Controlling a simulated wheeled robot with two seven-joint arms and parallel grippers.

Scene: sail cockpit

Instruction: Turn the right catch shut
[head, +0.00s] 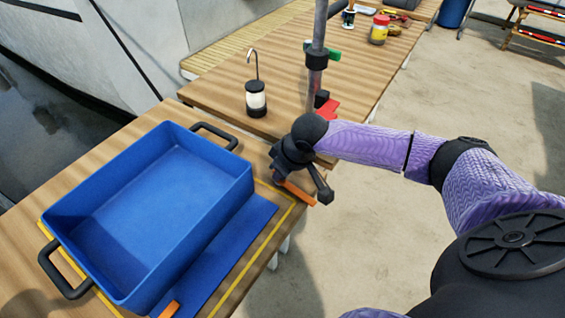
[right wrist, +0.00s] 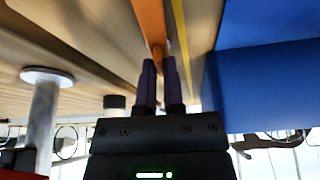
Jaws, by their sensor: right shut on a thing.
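The right catch (head: 298,192) is an orange bar at the front edge of the wooden table, near the right corner of the blue bin. In the head view it points outward past the table edge, partly hidden by my gripper. My right gripper (head: 282,172) is shut on it. In the right wrist view the two dark fingers (right wrist: 159,72) close on the end of the orange catch (right wrist: 149,22). A second orange catch (head: 170,309) shows at the bottom of the head view. My left gripper is not in view.
The blue bin (head: 225,158) with black handles stands on the table beside a blue strip (head: 222,252) and yellow line. A lantern (head: 256,100) and an upright pole (head: 316,75) stand behind my gripper. The floor at the right is open.

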